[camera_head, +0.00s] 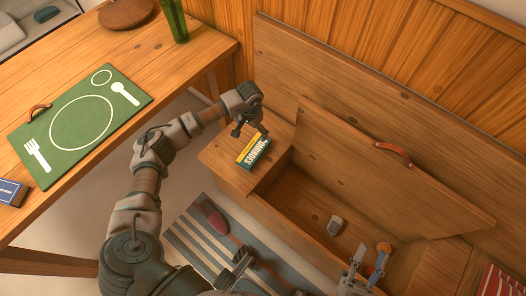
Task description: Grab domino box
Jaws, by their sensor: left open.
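The domino box (254,151) is a small green and yellow box with lettering. It lies on the wooden ledge at the left end of the open bench. My left gripper (249,129) is open just above the box, its fingers pointing down toward the box's far end. I cannot tell whether they touch it.
The bench lid (345,165) with a red handle leans open. The table (70,75) at left holds a green placemat (120,118). A striped rug (190,240) lies below.

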